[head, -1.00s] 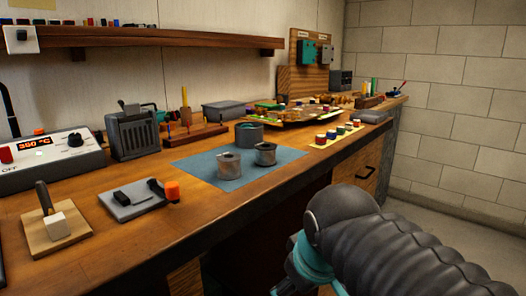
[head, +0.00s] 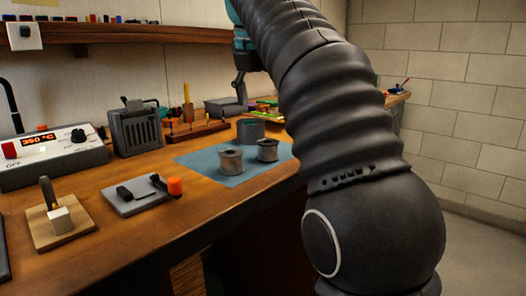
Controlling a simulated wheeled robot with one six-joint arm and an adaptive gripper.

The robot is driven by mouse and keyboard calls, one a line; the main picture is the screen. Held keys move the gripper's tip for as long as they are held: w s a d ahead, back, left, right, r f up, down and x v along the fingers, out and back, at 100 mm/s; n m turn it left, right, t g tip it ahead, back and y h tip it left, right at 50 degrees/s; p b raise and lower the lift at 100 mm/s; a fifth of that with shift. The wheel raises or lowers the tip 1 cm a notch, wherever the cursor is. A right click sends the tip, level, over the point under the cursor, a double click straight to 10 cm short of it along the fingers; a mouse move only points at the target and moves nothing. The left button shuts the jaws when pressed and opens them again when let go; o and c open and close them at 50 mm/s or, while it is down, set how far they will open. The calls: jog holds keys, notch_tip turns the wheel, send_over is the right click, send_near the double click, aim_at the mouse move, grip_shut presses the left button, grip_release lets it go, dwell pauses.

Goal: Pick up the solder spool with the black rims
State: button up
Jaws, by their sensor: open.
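Two solder spools stand upright on the blue mat on the workbench in the head view. The right spool (head: 267,150) has the darker, blackish rims. The left spool (head: 230,161) looks greyer and stands a little nearer to me. Both are uncovered. My gripper (head: 241,88) shows in part at the end of my raised black arm, above and behind the spools. It is open, empty and well apart from them. My arm hides part of the bench to the right.
A grey cup-like container (head: 250,130) stands just behind the spools on the blue mat (head: 205,160). A wooden shelf (head: 90,38) runs above the bench.

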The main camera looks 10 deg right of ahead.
jog(key=n, duration=0.1)
send_near(268, 143)
jog(key=shift+n, duration=0.4)
notch_tip(268, 143, down, 4)
jog(key=shift+w+d+f, duration=0.1)
jog(key=shift+w+f, duration=0.05)
jog(key=shift+f, duration=0.05)
jog(key=shift+x, duration=2.65)
jog(key=shift+w+d+r, duration=0.1)
jog(key=shift+d, duration=0.05)
jog(key=c, duration=1.4)
jog(key=shift+r, duration=0.1)
jog(key=shift+c, duration=0.2)
